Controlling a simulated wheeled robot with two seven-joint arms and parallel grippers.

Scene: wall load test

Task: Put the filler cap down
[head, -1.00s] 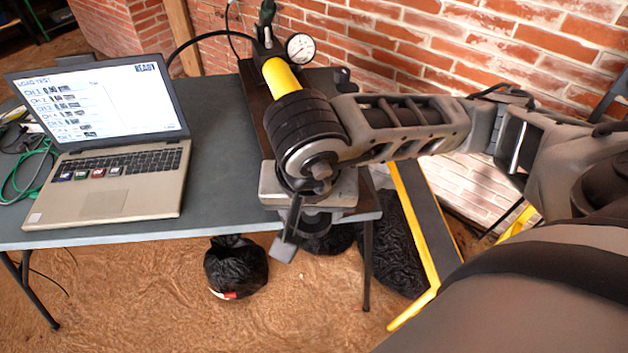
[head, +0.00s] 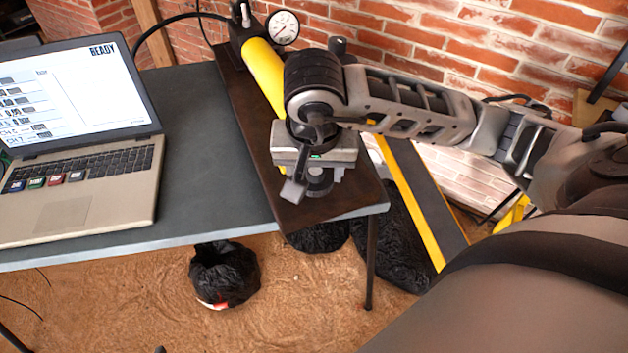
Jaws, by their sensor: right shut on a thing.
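My right gripper (head: 303,188) is over the near end of a dark board on the table, beside the near end of a yellow pump cylinder (head: 264,71). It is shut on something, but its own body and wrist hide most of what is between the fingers. I cannot clearly make out the filler cap; it is probably what the gripper holds. I cannot tell whether the gripper touches the board. My left gripper is not in view.
The dark board (head: 232,92) lies along the table's right side, with a pressure gauge (head: 283,27) at its far end. An open laptop (head: 110,180) stands at left. Bare grey tabletop (head: 198,130) lies between them. Black bags (head: 222,272) sit on the floor below; a brick wall rises behind.

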